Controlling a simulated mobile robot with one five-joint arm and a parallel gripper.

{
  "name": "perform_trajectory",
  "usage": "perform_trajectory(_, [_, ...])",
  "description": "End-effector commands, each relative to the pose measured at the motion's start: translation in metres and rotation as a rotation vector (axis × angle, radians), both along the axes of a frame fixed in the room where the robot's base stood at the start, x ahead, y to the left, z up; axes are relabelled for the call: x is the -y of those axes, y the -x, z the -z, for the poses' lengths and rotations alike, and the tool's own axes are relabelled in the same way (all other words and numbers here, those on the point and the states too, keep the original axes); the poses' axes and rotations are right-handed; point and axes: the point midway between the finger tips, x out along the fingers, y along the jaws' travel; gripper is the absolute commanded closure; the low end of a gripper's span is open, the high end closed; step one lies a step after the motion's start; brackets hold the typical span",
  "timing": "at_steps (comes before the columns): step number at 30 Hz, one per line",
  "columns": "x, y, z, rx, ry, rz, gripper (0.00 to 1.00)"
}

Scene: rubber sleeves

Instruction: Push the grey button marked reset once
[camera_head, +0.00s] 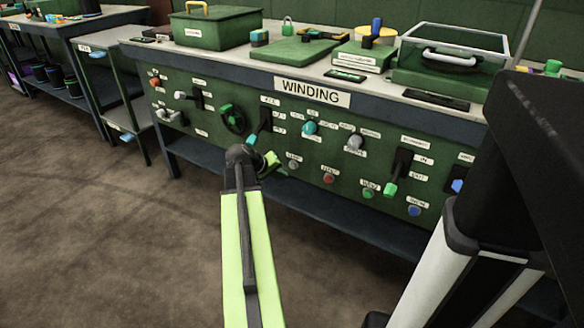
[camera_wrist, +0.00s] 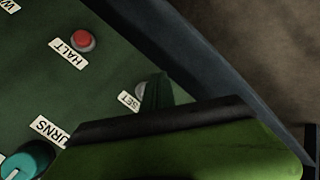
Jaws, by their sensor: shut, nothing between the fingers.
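The grey button (camera_head: 293,164) is on the green front panel under the WINDING sign, left of the red button. In the wrist view the grey button (camera_wrist: 141,90) is partly hidden behind my fingers, beside a label whose visible letters read "SET". My gripper (camera_head: 272,160) is shut and empty, just left of the button in the head view. In the wrist view my gripper (camera_wrist: 158,88) overlaps the button's edge. I cannot tell whether the fingertips touch it.
The red button (camera_wrist: 82,39) marked HALT and a teal knob (camera_wrist: 28,160) are nearby. Green (camera_head: 368,192) and blue (camera_head: 414,211) buttons and a green-handled lever (camera_head: 392,188) are farther right. Boxes and tools stand on the bench top (camera_head: 225,55). The floor in front is clear.

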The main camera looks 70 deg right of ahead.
Motion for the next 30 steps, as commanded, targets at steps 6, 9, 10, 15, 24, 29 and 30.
perform_trajectory(6, [0.021, 0.005, 0.0, 0.0, 0.0, 0.001, 1.0])
perform_trajectory(9, [0.024, 0.007, 0.0, 0.0, -0.001, 0.001, 1.0])
perform_trajectory(10, [0.025, 0.007, 0.0, 0.0, 0.0, 0.001, 1.0])
perform_trajectory(15, [0.025, 0.007, 0.0, 0.0, 0.0, 0.001, 1.0])
perform_trajectory(24, [0.025, 0.007, 0.0, 0.0, 0.0, 0.001, 1.0])
perform_trajectory(29, [0.025, 0.008, 0.0, 0.0, 0.0, 0.001, 1.0])
perform_trajectory(30, [0.025, 0.008, 0.0, 0.0, 0.0, 0.001, 1.0])
